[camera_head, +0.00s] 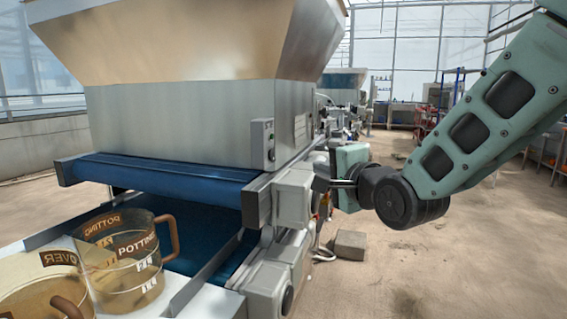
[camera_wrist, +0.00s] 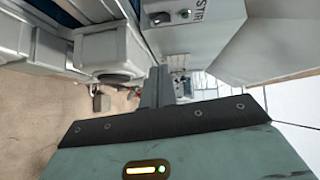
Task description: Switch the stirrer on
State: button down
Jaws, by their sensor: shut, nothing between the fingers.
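In the wrist view a grey panel with a STIR label (camera_wrist: 208,16) is at the top, upside down or turned. A black switch or knob (camera_wrist: 160,18) and a small green lamp or button (camera_wrist: 185,14) sit beside the label. In the head view a small grey control box (camera_head: 262,145) is mounted on the hopper machine's side; its switch position is too small to read. My gripper (camera_head: 326,183) is shut and empty, right of and lower than that box, by the grey motor housings. Its dark fingers (camera_wrist: 158,87) also show in the wrist view, apart from the switch.
The big metal hopper (camera_head: 180,40) stands above a blue conveyor belt (camera_head: 165,178). Grey housings (camera_head: 292,200) line the machine's right side, close to my gripper. Two clear jugs (camera_head: 130,262) stand at the lower left. The floor to the right is mostly open.

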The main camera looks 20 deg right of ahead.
jog(key=w+p, duration=0.1)
jog(key=p, duration=0.3)
jog(key=w+p, duration=0.1)
jog(key=p, duration=0.3)
jog(key=shift+w+a+r, duration=0.15)
jog(key=shift+a, duration=0.05)
jog(key=p, duration=0.2)
send_near(273, 155)
jog(key=w+d, duration=0.1)
jog(key=w, duration=0.1)
jog(key=w+d+f, duration=0.1)
jog(key=w+d, duration=0.1)
jog(key=shift+w+a+f, duration=0.1)
jog(key=shift+w+a, duration=0.2)
jog(key=shift+a, duration=0.25)
jog(key=shift+w+a+f, duration=0.1)
jog(key=shift+w+a, duration=0.15)
jog(key=shift+a, duration=0.3)
jog(key=shift+w+a+f+p, duration=0.1)
jog(key=shift+w+a+p, duration=0.2)
jog(key=shift+w+a, duration=0.1)
jog(key=shift+f, duration=0.1)
